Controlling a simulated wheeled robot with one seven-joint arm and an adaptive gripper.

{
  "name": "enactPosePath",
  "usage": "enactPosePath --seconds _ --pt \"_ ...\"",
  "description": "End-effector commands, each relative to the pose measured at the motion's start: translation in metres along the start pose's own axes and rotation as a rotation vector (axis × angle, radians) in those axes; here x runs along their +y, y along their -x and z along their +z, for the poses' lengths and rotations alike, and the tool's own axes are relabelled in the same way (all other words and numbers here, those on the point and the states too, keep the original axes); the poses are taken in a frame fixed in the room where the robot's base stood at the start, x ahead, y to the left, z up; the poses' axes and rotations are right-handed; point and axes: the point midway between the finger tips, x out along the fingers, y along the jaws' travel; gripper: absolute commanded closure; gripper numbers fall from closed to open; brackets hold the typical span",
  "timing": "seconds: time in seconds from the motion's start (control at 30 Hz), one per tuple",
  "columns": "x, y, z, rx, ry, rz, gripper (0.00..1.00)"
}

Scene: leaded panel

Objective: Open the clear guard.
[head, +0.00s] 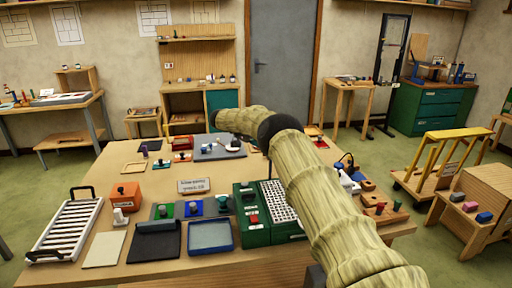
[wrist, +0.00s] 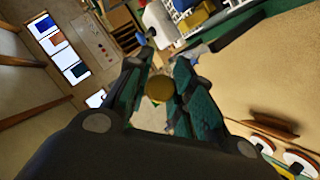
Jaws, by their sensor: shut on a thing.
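My gripper (wrist: 161,70) shows in the wrist view with its two dark green fingers on either side of a small round brown knob (wrist: 160,88). It is shut on this knob. What the knob belongs to is hard to tell, and no clear sheet shows plainly around it. In the head view my arm crosses the table and hides the gripper. A green machine (head: 251,205) with a red button and a white gridded bed stands at the table's middle front, partly behind my arm. I cannot make out the clear guard for certain in either view.
The wooden table (head: 110,265) is crowded. A white slatted rack (head: 68,230), an orange box (head: 125,195), a dark tray (head: 155,241) and a blue-rimmed tray (head: 210,236) lie left of the green machine. Small tools lie on the right side.

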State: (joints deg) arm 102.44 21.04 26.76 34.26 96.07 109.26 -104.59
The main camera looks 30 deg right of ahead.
Motion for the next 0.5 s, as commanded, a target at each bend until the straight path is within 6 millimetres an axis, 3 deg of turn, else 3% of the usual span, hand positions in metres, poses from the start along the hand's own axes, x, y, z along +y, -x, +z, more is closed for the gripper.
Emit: enactPosePath --seconds 0.47,0.5 --pt "0.0042 -0.0081 -0.0079 -0.006 0.001 0.013 1.0" --pt "0.0042 -0.008 -0.0079 -0.006 0.001 0.013 0.74"
